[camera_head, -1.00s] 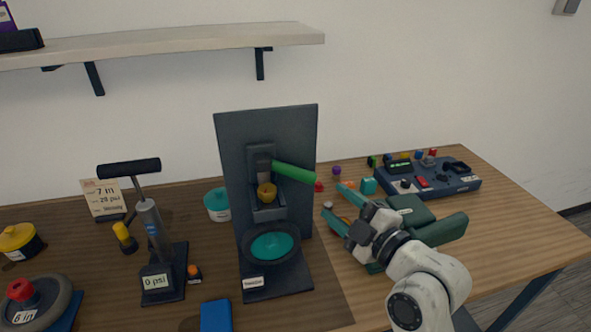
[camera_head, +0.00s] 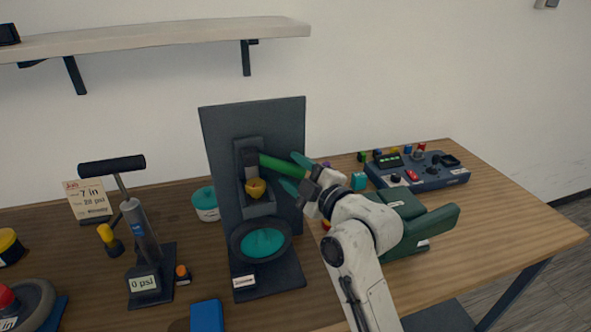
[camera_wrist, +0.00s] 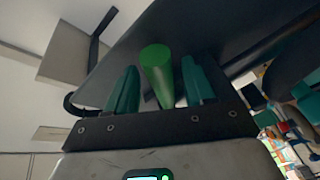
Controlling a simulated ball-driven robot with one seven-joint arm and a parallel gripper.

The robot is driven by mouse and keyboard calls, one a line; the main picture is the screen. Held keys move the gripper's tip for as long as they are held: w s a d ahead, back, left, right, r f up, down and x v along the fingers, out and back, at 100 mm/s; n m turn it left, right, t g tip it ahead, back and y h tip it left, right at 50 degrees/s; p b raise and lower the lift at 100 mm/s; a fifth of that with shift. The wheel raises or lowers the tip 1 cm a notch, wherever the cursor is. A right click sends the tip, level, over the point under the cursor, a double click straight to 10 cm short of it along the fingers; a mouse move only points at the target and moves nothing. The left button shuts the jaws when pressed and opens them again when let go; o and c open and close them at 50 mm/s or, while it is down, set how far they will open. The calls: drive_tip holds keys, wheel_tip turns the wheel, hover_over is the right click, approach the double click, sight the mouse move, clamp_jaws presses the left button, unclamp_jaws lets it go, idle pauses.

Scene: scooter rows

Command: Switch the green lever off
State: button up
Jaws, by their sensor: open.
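The green lever (camera_head: 281,165) sticks out to the right from the dark upright panel (camera_head: 221,148) of a press-like stand, sloping slightly down toward its free end. A yellow cup-shaped part (camera_head: 256,188) sits below its root, above a round teal plate (camera_head: 264,242). My gripper (camera_head: 295,173) is at the lever's free end, with one teal finger above it and one below. In the wrist view the green lever (camera_wrist: 157,72) lies between the two teal fingers (camera_wrist: 158,85). Gaps show on both sides, so the gripper is open around the lever and not clamped.
A hand pump (camera_head: 145,240) with a black handle stands left of the stand. A dark green padded object (camera_head: 425,222) lies under my arm at right. A blue control box (camera_head: 415,170) is at the back right. A shelf (camera_head: 150,42) hangs above.

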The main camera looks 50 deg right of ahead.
drive_tip(key=shift+c, duration=0.5)
clamp_jaws()
